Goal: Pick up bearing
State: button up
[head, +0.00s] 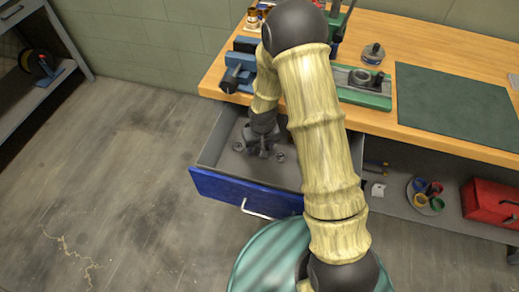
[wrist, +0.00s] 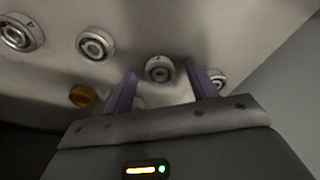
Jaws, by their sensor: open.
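Several round metal bearings lie on the floor of an open drawer (head: 240,190). In the wrist view one bearing (wrist: 160,69) sits between the tips of my gripper (wrist: 162,75), and the fingers are apart on either side of it. I cannot tell whether they touch it or how far down they reach. Another bearing (wrist: 217,77) is just right of the right finger, partly hidden by it. Two more bearings, one (wrist: 95,45) and another (wrist: 20,32), lie to the left. In the head view my gripper (head: 261,150) is down inside the drawer.
A brass-coloured round piece (wrist: 82,96) lies left of my left finger. The drawer walls surround my gripper, with the wooden workbench (head: 430,50) above. A blue vise (head: 238,72) and a green fixture (head: 362,97) stand on the bench edge near my arm.

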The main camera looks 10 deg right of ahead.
jog(key=c, duration=1.1)
jog(key=shift+r, duration=0.45)
jog(key=r, duration=0.2)
jog(key=shift+s+d+r, duration=0.1)
jog(key=shift+d+r, duration=0.2)
jog(key=shift+r, duration=0.1)
jog(key=s+d, duration=0.2)
jog(key=d, duration=0.3)
jog(key=s+d, duration=0.3)
jog(key=d, duration=0.2)
jog(key=s+d, duration=0.3)
jog(key=d, duration=0.2)
jog(key=shift+d, duration=0.25)
